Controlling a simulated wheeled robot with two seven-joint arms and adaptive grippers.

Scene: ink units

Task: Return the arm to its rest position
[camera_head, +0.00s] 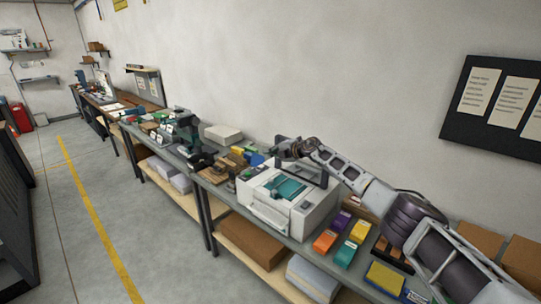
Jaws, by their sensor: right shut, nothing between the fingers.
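My right arm (365,185) reaches in from the lower right across the bench. Its gripper (284,150) is above the back of a white printer (275,212) and looks shut and empty. The gripper is small and dark here, so its fingertips are hard to make out. The printer's top is open, with a teal part inside. Whether the gripper touches the printer's raised back frame, I cannot tell. My left gripper is not in view.
Orange (325,241), purple (340,221), green (345,254) and yellow (360,231) ink boxes lie right of the printer. A dark green machine (188,135) stands to its left. The wall behind carries a dark notice board (497,105). The floor at left is clear.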

